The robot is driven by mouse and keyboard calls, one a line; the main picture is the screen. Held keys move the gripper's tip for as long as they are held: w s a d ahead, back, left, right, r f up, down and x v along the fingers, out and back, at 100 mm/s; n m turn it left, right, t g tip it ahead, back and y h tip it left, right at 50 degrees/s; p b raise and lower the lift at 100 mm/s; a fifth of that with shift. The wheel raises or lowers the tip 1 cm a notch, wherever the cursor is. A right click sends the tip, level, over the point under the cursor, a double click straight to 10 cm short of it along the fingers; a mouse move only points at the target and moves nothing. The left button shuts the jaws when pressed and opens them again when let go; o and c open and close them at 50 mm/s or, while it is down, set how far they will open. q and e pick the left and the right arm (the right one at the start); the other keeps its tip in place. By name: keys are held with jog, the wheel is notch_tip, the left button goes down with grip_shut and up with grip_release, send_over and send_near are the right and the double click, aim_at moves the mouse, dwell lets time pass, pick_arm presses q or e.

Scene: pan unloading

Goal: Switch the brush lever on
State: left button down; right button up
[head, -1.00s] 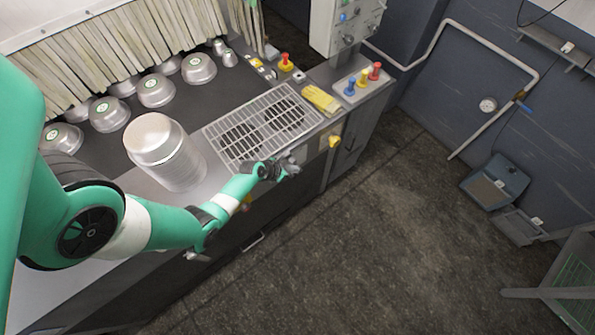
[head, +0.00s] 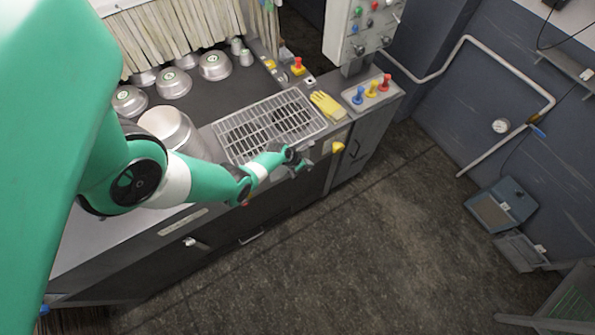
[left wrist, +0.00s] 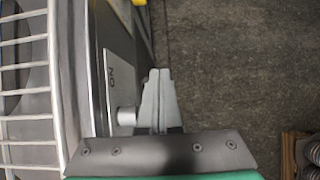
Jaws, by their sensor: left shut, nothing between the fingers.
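My left gripper (head: 304,165) is in front of the machine's front edge, just below the metal grate, in the head view. In the left wrist view its two grey fingers (left wrist: 158,92) are closed together with nothing between them. Beside the fingers, on the left, is a short pale cylindrical part (left wrist: 126,116) on the machine's front panel. It may belong to the brush lever; the rest is hidden by the gripper. A plate marked "ON" (left wrist: 111,76) is just above it in the picture. I cannot tell whether the fingers touch the part. My right gripper is out of view.
The metal grate (head: 268,125) lies on the machine top, with a stacked metal pan (head: 168,130) left of it. The floor (head: 330,260) in front is clear.

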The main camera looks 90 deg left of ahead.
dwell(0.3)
pick_arm(q)
notch_tip(320, 180, up, 14)
jog(key=s+p, duration=0.1)
jog(key=p, duration=0.9)
jog(key=shift+s+d+f, duration=0.25)
jog(key=shift+s+d, duration=0.05)
jog(key=shift+d, duration=0.15)
